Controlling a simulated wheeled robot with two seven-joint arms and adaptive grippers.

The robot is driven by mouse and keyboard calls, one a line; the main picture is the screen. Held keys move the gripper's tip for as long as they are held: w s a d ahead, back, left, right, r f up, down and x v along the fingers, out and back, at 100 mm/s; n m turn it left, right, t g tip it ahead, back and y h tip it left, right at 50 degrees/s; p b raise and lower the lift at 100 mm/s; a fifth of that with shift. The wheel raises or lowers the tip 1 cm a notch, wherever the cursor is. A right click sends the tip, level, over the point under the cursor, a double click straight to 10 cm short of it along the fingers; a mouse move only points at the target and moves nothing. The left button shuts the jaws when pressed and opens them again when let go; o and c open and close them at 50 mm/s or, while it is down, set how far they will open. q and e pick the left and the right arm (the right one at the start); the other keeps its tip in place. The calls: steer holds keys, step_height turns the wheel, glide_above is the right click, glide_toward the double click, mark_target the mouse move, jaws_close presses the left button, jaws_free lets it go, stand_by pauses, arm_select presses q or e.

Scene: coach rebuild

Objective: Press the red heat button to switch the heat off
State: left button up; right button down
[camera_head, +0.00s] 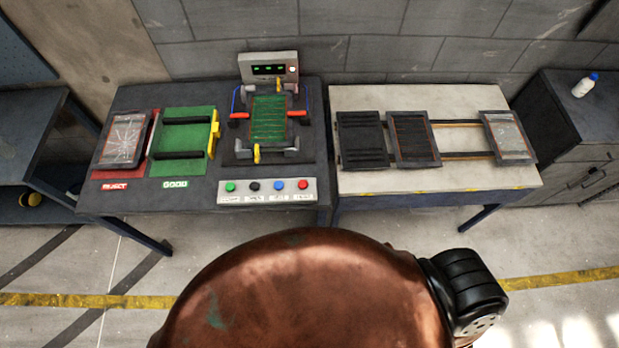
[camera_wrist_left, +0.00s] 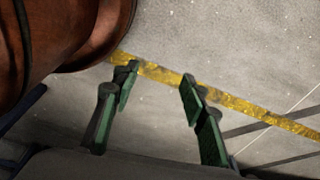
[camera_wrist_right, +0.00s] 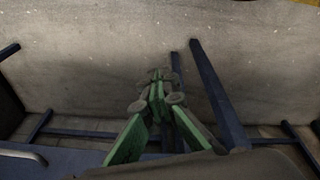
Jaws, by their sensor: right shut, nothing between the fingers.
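The red button (camera_head: 303,184) is the rightmost of several buttons on a pale control strip (camera_head: 262,198) at the front of the left bench. A green, a black and a blue button sit to its left. Neither gripper shows in the head view. My left gripper (camera_wrist_left: 158,82) is open and empty above the floor in the left wrist view. My right gripper (camera_wrist_right: 157,76) is shut and empty in the right wrist view, with floor and blue bench legs beyond it. No button shows in either wrist view.
A test fixture (camera_head: 268,117) with a green board stands behind the buttons. A green tray (camera_head: 182,168) and a red reject tray (camera_head: 113,184) lie to its left. A pale bench (camera_head: 440,182) with several dark panels stands right. The floor in front is clear.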

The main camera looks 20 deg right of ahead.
steer(key=w+a+r+t+p, duration=0.1)
steer(key=w+r+p, duration=0.2)
steer(key=r, duration=1)
steer(key=w+r+t+p, duration=0.1)
steer(key=w+r+p, duration=0.2)
steer(key=r, duration=1)
steer(key=w+a+r+t+p, duration=0.1)
steer(key=w+r+p, duration=0.25)
steer(key=r, duration=0.95)
steer(key=w+a+r+n+t+y, duration=0.1)
steer(key=w+a+r+y, duration=0.2)
steer(key=w+a, duration=0.45)
steer(key=w+a+r+n+y, duration=0.1)
steer(key=w+a+r+y, duration=0.15)
steer(key=w+a, duration=0.45)
arm_select(q)
step_height(320, 180, up, 11)
steer(key=s, duration=0.1)
steer(key=shift+s, duration=0.15)
arm_select(e)
steer(key=w+a+f+m+y, duration=0.1)
steer(key=w, duration=0.1)
steer(key=w+a+f+m+y, duration=0.1)
steer(key=shift+w+a+f, duration=0.15)
steer(key=shift+w+f, duration=0.15)
steer(key=shift+w, duration=0.05)
